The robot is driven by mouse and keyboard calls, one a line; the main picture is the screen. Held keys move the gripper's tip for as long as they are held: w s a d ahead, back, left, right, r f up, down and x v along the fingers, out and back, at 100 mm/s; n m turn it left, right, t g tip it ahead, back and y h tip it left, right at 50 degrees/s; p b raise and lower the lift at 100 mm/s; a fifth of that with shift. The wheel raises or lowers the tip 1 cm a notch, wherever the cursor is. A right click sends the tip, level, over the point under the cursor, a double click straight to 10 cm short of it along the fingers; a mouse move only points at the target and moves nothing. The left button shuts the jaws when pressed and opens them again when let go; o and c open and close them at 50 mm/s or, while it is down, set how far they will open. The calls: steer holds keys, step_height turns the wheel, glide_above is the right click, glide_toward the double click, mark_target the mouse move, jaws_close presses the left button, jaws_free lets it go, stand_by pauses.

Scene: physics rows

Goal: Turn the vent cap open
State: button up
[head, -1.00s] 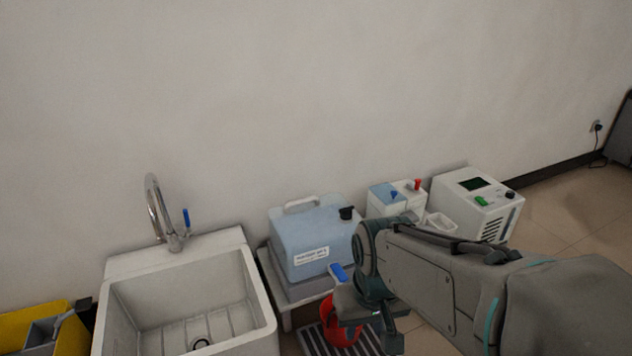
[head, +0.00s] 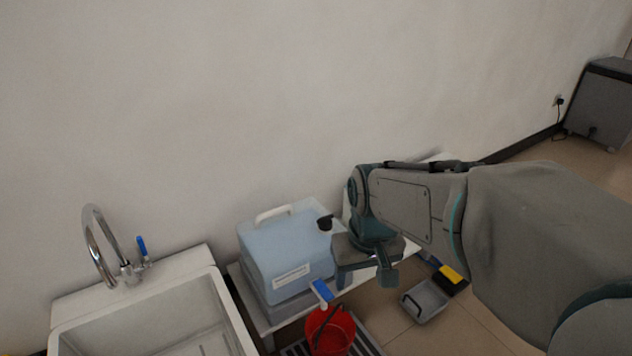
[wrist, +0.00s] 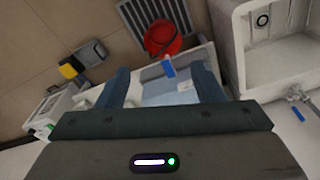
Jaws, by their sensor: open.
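A pale blue translucent jug (head: 288,252) with a white top handle and a label stands on a low bench by the wall. A black cap (head: 325,223), which looks like the vent cap, is on its top right corner. A blue tap (head: 321,292) sticks out at its front and also shows in the wrist view (wrist: 168,68). My gripper (head: 366,276) is open and empty, just right of the jug in the head view. In the wrist view its fingers (wrist: 163,86) are spread, with part of the jug (wrist: 170,92) between them. The cap cannot be made out there.
A red bucket (head: 330,330) stands on a striped grate below the tap. A white sink (head: 140,310) with a tall faucet is at the left. A grey tray (head: 424,300) lies on the floor at the right. My arm hides the bench's right end.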

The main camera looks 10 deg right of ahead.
steer(key=w+r+n+p, duration=0.2)
steer(key=w+r, duration=0.1)
steer(key=w, duration=0.8)
steer(key=n+g+p, duration=0.1)
steer(key=n+p, duration=0.3)
steer(key=p, duration=0.1)
glide_above(325, 217)
step_height(325, 217, down, 8)
step_height(325, 217, down, 13)
steer(key=b, duration=0.4)
steer(key=shift+f+b, duration=0.15)
steer(key=shift+b, duration=0.2)
steer(key=c, duration=0.6)
